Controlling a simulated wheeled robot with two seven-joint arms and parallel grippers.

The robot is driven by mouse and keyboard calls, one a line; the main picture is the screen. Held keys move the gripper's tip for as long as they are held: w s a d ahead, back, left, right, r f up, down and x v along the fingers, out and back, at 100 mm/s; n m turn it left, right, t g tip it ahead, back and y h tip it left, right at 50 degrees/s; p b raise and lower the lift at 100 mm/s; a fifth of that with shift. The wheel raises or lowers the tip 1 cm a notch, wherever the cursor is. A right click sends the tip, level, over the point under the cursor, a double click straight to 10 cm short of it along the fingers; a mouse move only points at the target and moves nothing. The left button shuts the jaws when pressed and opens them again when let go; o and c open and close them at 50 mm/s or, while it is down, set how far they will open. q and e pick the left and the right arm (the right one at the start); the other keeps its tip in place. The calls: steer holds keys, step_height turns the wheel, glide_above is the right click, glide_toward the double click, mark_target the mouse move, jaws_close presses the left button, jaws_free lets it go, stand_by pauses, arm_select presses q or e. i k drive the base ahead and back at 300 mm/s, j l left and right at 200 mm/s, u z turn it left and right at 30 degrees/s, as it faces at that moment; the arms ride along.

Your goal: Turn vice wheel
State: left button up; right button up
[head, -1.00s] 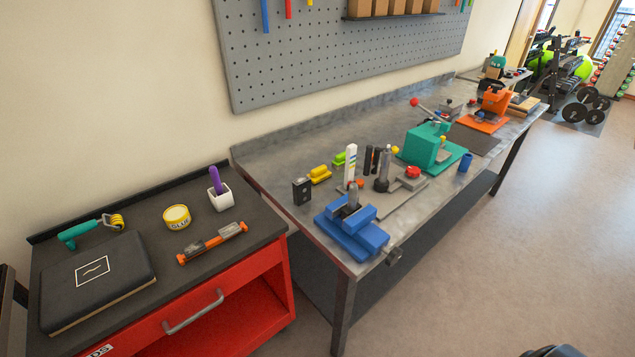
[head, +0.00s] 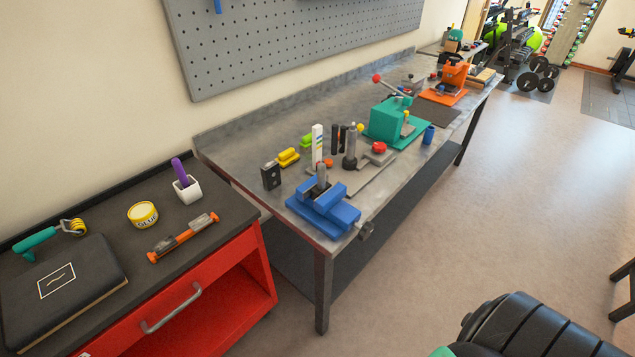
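A blue bench vice (head: 338,217) stands at the near left corner of the long grey workbench. A small dark grey knob or wheel (head: 366,231) sits at the vice's front, just past the bench's front edge. A grey upright part (head: 321,176) rises from the vice's middle. The vice's jaw gap is too small to judge from here. Neither of my grippers shows in the head view, and nothing touches the vice.
A red cabinet (head: 213,310) stands left of the workbench (head: 245,147). Green (head: 392,122) and orange (head: 453,80) devices stand farther along the bench. A black ribbed object (head: 530,325) fills the lower right. Open floor (head: 480,200) lies right of the bench.

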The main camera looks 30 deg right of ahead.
mark_target(365, 232)
steer(key=l+z, duration=0.75)
steer(key=z, duration=0.2)
steer(key=i, duration=0.05)
